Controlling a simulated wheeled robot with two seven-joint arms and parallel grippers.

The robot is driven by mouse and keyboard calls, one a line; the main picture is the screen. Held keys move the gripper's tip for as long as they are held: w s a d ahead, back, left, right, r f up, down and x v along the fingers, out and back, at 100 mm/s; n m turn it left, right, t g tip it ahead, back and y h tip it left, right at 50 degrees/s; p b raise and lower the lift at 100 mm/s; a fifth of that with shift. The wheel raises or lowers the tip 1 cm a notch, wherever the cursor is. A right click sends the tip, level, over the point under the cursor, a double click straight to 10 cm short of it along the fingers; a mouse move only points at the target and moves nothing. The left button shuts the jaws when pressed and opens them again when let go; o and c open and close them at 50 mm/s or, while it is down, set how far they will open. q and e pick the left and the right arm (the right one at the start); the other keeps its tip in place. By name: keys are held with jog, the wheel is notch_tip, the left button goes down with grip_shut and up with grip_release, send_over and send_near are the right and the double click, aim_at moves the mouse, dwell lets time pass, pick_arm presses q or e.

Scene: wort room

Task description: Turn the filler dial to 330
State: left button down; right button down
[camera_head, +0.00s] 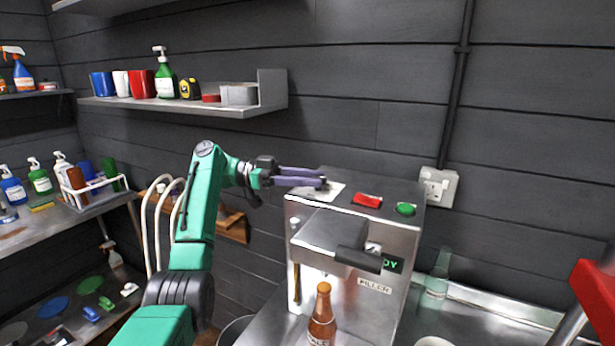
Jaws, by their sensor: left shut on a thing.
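The filler (340,277) is a steel box on the counter, with a "FILLER" label and a small green-lit display that is partly covered. A pale plate (330,190) lies on its top at the left. My left gripper (322,181) reaches in from the left over this plate. Its two purple-grey fingers are shut on the filler dial, which they hide; its setting cannot be read. A red switch (367,200) and a green button (405,209) are also on the top. My right gripper is not in view.
A brown bottle (321,318) stands in front of the filler. A clear green bottle (437,284) stands to its right. A wall shelf (190,106) with cups and bottles hangs above my left arm. A red part (596,296) shows at the right edge.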

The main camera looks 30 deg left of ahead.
pick_arm(q)
jog(key=shift+d+f+g, duration=0.1)
jog(key=shift+f+g, duration=0.2)
jog(key=c, duration=0.6)
grip_release()
jog(key=shift+o, duration=0.5)
jog(key=shift+w+d+r, duration=0.15)
jog(key=shift+d, duration=0.15)
jog(key=shift+a, duration=0.1)
